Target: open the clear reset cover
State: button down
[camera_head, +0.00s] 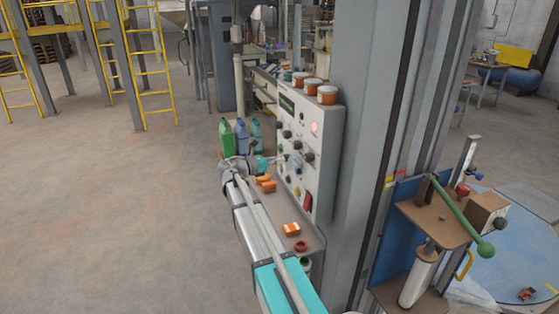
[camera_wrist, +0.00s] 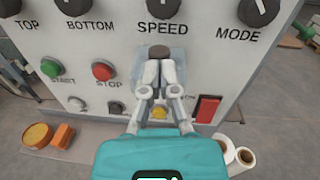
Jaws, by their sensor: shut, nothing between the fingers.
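The clear reset cover (camera_wrist: 180,54) is a pale bluish see-through piece on the front of the control panel (camera_wrist: 110,45), below the SPEED label. My gripper (camera_wrist: 159,70) is in front of it in the wrist view, with its fingers together and empty, and hides much of it. A dark round piece (camera_wrist: 159,51) shows just beyond the fingertips. I cannot tell whether the fingertips touch the cover, or how far it is raised. In the head view, my gripper (camera_head: 279,161) is close to the panel face (camera_head: 288,125).
A green START button (camera_wrist: 51,68) and red STOP button (camera_wrist: 103,71) lie left of the fingers. A yellow button (camera_wrist: 159,113) is below; a red switch (camera_wrist: 207,108) is right. Dark knobs (camera_wrist: 159,7) line the top. Orange blocks (camera_head: 291,229) lie on the shelf below.

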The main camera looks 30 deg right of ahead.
jog(key=a+f+b, duration=0.2)
jog(key=a+f, duration=0.1)
jog(key=a, duration=0.9)
jog(key=shift+a+b, duration=0.35)
jog(key=shift+s, duration=0.1)
jog(key=s+f+m+y, duration=0.9)
jog(key=s+f, duration=0.4)
jog(key=s, duration=0.1)
jog(key=s+a+f+m+y, duration=0.2)
jog(key=s+a+m+y, duration=0.2)
jog(key=s+a+m, duration=0.1)
jog(key=s+a+f+m+y, duration=0.3)
jog(key=s+a+m+y, duration=0.2)
jog(key=s, duration=0.3)
jog(key=shift+a+f, duration=0.35)
jog(key=shift+a, duration=0.2)
